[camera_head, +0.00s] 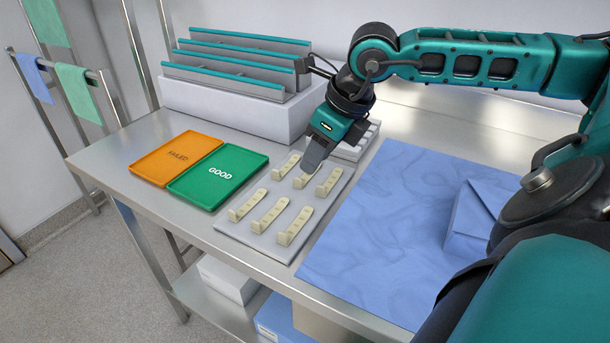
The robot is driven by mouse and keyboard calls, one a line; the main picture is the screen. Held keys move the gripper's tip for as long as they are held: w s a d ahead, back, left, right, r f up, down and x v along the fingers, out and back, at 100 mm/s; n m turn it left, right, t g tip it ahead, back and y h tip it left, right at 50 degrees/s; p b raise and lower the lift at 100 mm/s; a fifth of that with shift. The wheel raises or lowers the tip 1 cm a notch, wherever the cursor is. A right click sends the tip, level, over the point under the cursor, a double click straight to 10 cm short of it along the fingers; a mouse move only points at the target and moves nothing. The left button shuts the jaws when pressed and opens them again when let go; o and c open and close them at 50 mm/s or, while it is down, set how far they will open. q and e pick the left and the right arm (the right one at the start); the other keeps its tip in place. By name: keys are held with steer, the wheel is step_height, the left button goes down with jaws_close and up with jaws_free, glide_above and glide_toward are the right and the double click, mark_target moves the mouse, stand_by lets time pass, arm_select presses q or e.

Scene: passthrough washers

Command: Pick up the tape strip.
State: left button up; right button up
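Several cream strips with small raised bumps lie in two rows on a light grey board on the steel table. I cannot tell for sure which one is the tape strip. In the back row, one strip (287,165) lies left of my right gripper (308,165) and another (328,181) lies to its right. My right gripper points down over the middle of that row and partly hides the strip there. Its fingers overlap in this view, so whether they are open, shut or touching a strip is unclear. My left gripper is not in view.
The grey board (262,240) lies between a green GOOD tray (208,190) and a blue sheet (350,245). An orange FAILED tray (165,168) is further left. A rack with teal-edged rails (240,65) stands behind. A blue folded packet (475,215) lies at right.

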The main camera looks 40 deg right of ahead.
mark_target(302, 184)
steer(key=shift+d+x, duration=0.2)
steer(key=shift+x, duration=1.55)
steer(key=shift+d+x, duration=0.15)
steer(key=shift+x, duration=1.65)
steer(key=shift+w, duration=0.1)
steer(key=shift+c, duration=0.4)
jaws_close()
